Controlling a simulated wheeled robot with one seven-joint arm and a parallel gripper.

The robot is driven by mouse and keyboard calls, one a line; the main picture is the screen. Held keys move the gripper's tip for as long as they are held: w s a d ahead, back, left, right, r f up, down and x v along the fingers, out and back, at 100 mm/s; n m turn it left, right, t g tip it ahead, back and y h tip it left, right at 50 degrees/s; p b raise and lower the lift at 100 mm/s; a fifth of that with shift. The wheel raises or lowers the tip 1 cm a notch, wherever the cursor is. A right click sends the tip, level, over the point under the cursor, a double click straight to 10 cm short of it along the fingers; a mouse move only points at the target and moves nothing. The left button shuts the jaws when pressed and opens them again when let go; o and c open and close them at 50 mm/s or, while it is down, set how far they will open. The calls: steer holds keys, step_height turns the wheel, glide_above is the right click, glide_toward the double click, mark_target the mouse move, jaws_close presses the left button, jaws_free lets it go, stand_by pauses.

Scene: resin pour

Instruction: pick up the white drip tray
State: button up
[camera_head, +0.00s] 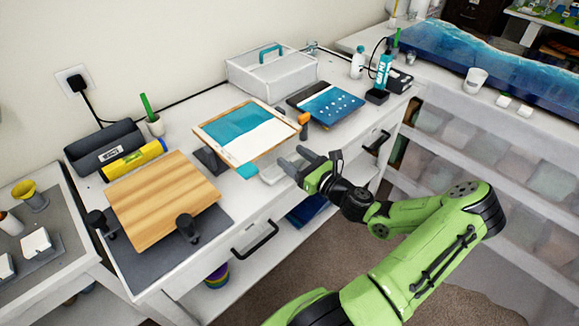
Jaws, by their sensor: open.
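A low whitish tray (270,174), which looks like the white drip tray, lies on the white worktable (245,205) near its front edge. My gripper (294,159) is at its right end, with the fingers pointing left and toward the wall. The gripper is open, and I see nothing held between its fingers. The fingers cover part of the tray's right end. I cannot tell whether they touch it or hover above it.
A tilted teal-and-white board (247,133) on a stand is just behind the tray. An orange-topped object (304,125) stands behind my gripper. A wooden board (160,200) lies left, and a white box (272,78) with a teal handle stands behind. Open floor lies in front.

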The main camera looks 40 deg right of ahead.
steer(key=w, duration=0.2)
steer(key=shift+w+f, duration=0.1)
steer(key=shift+w, duration=0.25)
steer(key=shift+s, duration=0.1)
steer(key=c, duration=1.1)
step_height(320, 180, up, 10)
steer(key=p, duration=0.3)
steer(key=shift+p, duration=0.35)
steer(key=shift+c, duration=0.2)
